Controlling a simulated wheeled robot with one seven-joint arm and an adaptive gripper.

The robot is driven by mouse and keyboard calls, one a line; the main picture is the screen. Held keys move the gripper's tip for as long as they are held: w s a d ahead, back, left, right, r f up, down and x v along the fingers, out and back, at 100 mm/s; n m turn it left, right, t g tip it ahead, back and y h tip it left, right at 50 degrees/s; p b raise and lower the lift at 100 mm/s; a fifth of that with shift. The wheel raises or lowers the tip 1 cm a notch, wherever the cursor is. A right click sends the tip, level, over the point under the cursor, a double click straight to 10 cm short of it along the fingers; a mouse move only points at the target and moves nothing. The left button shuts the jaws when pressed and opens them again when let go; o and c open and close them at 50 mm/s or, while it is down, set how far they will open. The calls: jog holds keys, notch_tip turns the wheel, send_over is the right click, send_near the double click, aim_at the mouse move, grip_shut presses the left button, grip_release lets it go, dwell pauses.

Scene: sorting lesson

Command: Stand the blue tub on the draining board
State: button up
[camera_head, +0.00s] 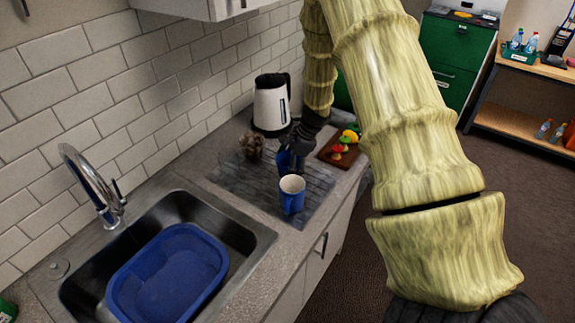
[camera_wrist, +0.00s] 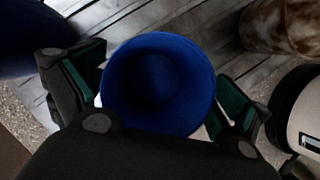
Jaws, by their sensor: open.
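A round, deep blue tub (camera_wrist: 158,85) fills the middle of the wrist view, its open top facing the camera. In the head view, the tub (camera_head: 284,160) shows partly behind my gripper (camera_head: 294,150). The gripper is open, with one finger on each side of the tub; whether they touch it I cannot tell. The tub appears to stand on the grey grooved draining board (camera_head: 236,180), which also shows in the wrist view (camera_wrist: 215,22). Its base is hidden.
A blue mug (camera_head: 291,196) with a pale inside stands in front of the tub. A brown mottled object (camera_head: 252,147) and a white kettle (camera_head: 271,103) are behind. A board with toy-like food (camera_head: 338,150) lies right. A blue basin (camera_head: 165,275) sits in the sink.

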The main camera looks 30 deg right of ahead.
jog(key=shift+b+v, duration=1.6)
jog(key=shift+v, duration=4.55)
